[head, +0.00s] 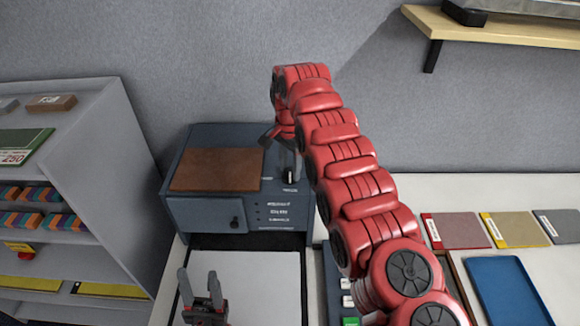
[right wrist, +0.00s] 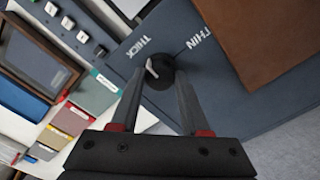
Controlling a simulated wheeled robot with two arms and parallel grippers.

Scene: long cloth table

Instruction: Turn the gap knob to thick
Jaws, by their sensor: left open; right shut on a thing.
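The gap knob (right wrist: 160,76) is a small black knob with a white pointer, on the blue machine (right wrist: 227,97). In the right wrist view the labels THICK (right wrist: 139,47) and THIN (right wrist: 198,39) are printed beside it. The white pointer is on the side toward THICK. My right gripper (head: 288,165) reaches down from above, shut on the knob, one finger on each side; the fingers partly hide it in the head view. My left gripper (head: 203,297) is open and empty in front of the machine (head: 200,210), fingers upward.
A brown pad (head: 217,169) lies on the machine's top, left of the knob. A shelf unit (head: 90,135) stands at the left. Colour swatches (head: 460,231) and a blue tray (head: 507,290) lie at the right. A wall shelf (head: 500,29) hangs at the upper right.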

